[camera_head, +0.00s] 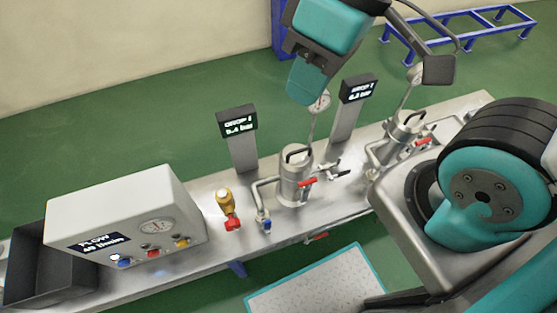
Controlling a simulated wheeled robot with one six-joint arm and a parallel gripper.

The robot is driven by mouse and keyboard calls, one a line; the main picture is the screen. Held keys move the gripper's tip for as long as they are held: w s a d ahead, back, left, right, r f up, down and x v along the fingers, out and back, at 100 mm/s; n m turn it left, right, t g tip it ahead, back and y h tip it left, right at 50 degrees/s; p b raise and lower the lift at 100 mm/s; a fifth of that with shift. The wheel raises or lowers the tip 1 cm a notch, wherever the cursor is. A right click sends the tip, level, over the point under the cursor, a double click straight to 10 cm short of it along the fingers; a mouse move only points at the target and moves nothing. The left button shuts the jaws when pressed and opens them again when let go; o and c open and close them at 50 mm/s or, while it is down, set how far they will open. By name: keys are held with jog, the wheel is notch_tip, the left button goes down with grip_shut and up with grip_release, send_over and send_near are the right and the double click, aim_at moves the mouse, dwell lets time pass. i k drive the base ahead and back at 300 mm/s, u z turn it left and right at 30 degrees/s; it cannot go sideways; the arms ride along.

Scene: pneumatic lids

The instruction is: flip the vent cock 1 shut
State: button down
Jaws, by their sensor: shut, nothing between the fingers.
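Two steel vessels with black lid handles stand on the bench: the nearer vessel (294,188) at the middle, the farther vessel (399,140) to the right. A small red lever (307,182) sticks out at the nearer vessel's side; another red lever (420,142) is at the farther one. I see no label telling which is vent cock 1, and the levers are too small to tell open from shut. My gripper (306,84), teal and dark grey, hangs at the top centre above and behind the nearer vessel. It is shut and empty, apart from the levers.
A gauge rises behind each vessel, beside the display posts (237,122) and (358,88). A brass valve with a red knob (232,224) and a blue-handled fitting (264,224) stand left of the nearer vessel. A flow box (128,205) and a dark bin (42,275) are farther left.

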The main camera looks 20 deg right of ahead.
aim_at(344, 173)
jog(key=z, duration=1.2)
jog(key=k, duration=0.35)
jog(key=u, duration=0.45)
